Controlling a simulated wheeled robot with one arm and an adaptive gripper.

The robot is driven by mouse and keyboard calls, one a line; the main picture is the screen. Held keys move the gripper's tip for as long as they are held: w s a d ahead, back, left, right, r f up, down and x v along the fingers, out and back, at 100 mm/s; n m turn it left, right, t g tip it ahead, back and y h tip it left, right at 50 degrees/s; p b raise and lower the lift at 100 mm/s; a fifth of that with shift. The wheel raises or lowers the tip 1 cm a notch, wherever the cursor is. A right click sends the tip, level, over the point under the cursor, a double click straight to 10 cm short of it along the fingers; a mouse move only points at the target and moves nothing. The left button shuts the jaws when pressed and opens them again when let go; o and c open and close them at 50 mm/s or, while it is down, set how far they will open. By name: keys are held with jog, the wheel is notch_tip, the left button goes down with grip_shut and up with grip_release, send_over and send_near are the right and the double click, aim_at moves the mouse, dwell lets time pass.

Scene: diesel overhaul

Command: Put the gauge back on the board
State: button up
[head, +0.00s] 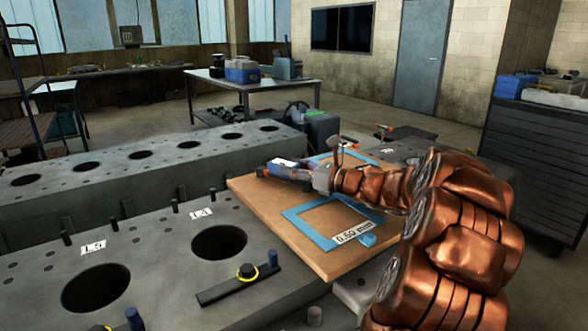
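The tan board (265,212) lies across the grey engine block, slightly raised. A second blue outline (372,158) shows partly behind my arm. My gripper (268,171) is over the far left part of the board, pointing left. A blue and white part shows at it; I cannot tell whether this is the gauge or part of the gripper. The fingers are too small and dark to read. No other gauge is clearly identifiable.
The block has large open bores (219,242) and upright studs. A dark bar (240,284) with a yellow-ringed knob and a blue pin lies by the near bore. A second block (110,165) stands behind. A table (215,77) with boxes is farther back.

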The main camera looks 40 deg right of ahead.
jog(key=o, duration=0.5)
jog(key=shift+c, duration=0.2)
jog(key=shift+r+p, duration=0.2)
jog(key=shift+p, duration=0.2)
jog(key=shift+s+d+f, duration=0.15)
jog(key=shift+s, duration=0.1)
jog(key=b+v, duration=0.2)
jog(key=v, duration=0.8)
jog(key=shift+s+d, duration=0.15)
jog(key=shift+s, duration=0.5)
